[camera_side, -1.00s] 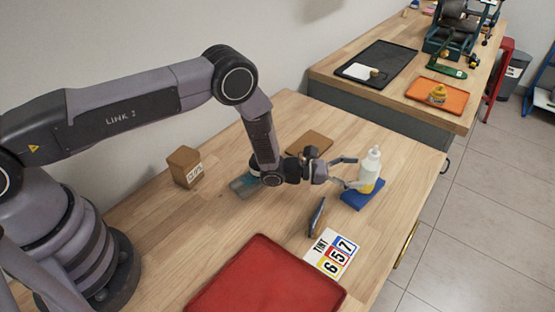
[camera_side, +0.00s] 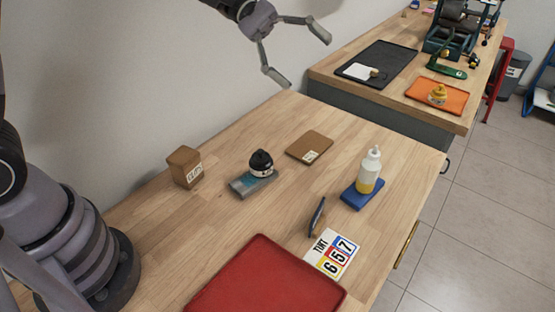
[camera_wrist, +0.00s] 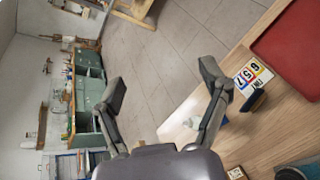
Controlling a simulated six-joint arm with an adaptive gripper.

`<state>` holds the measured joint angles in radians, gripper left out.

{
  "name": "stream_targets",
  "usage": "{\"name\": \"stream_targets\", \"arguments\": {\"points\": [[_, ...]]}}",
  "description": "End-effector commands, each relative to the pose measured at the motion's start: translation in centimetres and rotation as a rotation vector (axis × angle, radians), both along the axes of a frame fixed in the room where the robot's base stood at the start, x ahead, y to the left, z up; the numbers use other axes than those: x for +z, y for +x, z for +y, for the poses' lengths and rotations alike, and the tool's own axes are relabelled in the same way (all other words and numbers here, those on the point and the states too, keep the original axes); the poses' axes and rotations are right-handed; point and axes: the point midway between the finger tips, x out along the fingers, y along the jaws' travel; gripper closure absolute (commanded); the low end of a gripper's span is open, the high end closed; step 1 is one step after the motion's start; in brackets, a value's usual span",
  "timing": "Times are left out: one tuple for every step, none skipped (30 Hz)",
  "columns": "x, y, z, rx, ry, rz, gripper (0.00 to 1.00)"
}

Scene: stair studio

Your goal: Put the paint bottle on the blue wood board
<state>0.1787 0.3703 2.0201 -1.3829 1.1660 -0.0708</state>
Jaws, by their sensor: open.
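The paint bottle (camera_side: 370,170), white above and yellow below, stands upright on the blue wood board (camera_side: 352,196) on the right part of the table in the side view. My gripper (camera_side: 300,62) is open and empty, raised high above the far edge of the table and well apart from the bottle. In the wrist view my gripper's spread fingers (camera_wrist: 165,90) have nothing between them.
A black-lidded jar (camera_side: 261,163) sits on a grey-blue board (camera_side: 243,185). A brown board (camera_side: 310,146), a brown box (camera_side: 185,167), a dark upright piece (camera_side: 316,217), a tint card (camera_side: 331,254) and a red tray (camera_side: 262,282) share the table.

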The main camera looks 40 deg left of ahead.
Motion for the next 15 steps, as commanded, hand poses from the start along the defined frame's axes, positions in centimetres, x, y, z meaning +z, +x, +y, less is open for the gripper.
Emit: {"name": "stream_targets", "arguments": {"points": [[1.5, -2.4, 1.8, -0.048, 0.081, -0.091, 0.24], [2.0, -3.9, 2.9, -0.082, 0.136, -0.142, 0.24], [2.5, -5.7, 4.4, -0.121, 0.214, -0.21, 0.24], [2.8, -7.0, 5.6, -0.149, 0.272, -0.26, 0.24], [3.0, -8.3, 6.9, -0.176, 0.332, -0.311, 0.24], [3.1, -10.0, 8.6, -0.209, 0.416, -0.379, 0.24], [3.2, -11.2, 9.9, -0.232, 0.48, -0.429, 0.24], [3.3, -12.3, 11.2, -0.255, 0.545, -0.48, 0.24], [3.3, -13.7, 13.0, -0.282, 0.633, -0.544, 0.24], [3.3, -14.7, 14.4, -0.301, 0.699, -0.59, 0.24], [3.2, -15.7, 15.6, -0.319, 0.764, -0.634, 0.24], [3.2, -16.8, 17.2, -0.34, 0.847, -0.686, 0.24], [3.2, -17.5, 18.3, -0.354, 0.906, -0.722, 0.24], [3.1, -18.2, 19.4, -0.367, 0.961, -0.755, 0.24], [3.1, -18.9, 20.6, -0.382, 1.029, -0.792, 0.24]]}}
